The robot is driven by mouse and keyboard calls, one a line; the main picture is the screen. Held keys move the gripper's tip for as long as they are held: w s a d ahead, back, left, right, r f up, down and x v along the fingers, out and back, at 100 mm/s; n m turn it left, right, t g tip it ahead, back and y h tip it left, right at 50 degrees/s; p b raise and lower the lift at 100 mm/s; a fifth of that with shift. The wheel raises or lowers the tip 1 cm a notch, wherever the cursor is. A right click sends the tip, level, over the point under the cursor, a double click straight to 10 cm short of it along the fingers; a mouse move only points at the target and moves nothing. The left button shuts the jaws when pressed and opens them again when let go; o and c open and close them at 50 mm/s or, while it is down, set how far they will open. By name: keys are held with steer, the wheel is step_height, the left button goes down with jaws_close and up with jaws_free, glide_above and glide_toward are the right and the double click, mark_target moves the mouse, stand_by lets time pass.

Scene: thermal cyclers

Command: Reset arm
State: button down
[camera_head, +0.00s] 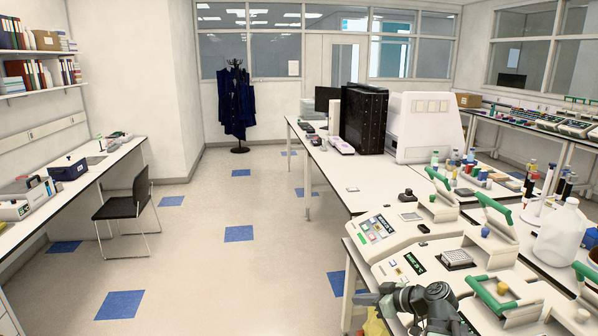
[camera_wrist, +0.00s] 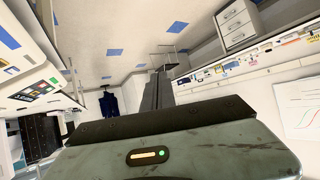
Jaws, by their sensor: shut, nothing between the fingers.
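My gripper (camera_head: 362,299) shows at the bottom of the head view, in front of the thermal cyclers and pointing left. In the wrist view my gripper (camera_wrist: 160,72) has its dark fingers together, with nothing between them. My arm is folded low at the bench's near edge. A thermal cycler (camera_head: 400,268) with a lit screen stands just behind it, its green-handled lid (camera_head: 492,235) raised and a dark sample block (camera_head: 457,258) exposed. Another cycler (camera_head: 398,226) stands farther back, also with its lid raised. The wrist view shows a cycler panel (camera_wrist: 35,93) at left.
A white jug (camera_head: 561,235), bottles and pipettes stand on the bench at right. A black tower (camera_head: 364,118) and a white machine (camera_head: 424,127) stand farther back. A black chair (camera_head: 125,205) is by the left desk. The floor aisle (camera_head: 205,250) between is clear.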

steer(key=s+a+f+m+g+h, duration=0.1)
steer(key=s+a+f+g+h, duration=0.4)
steer(key=s+a+f, duration=0.45)
steer(key=s+d+f+m+g+h, duration=0.2)
steer(key=d+m+g+h, duration=0.1)
steer(key=d+m, duration=0.3)
steer(key=shift+d+m, duration=0.15)
steer(key=shift+m, duration=0.65)
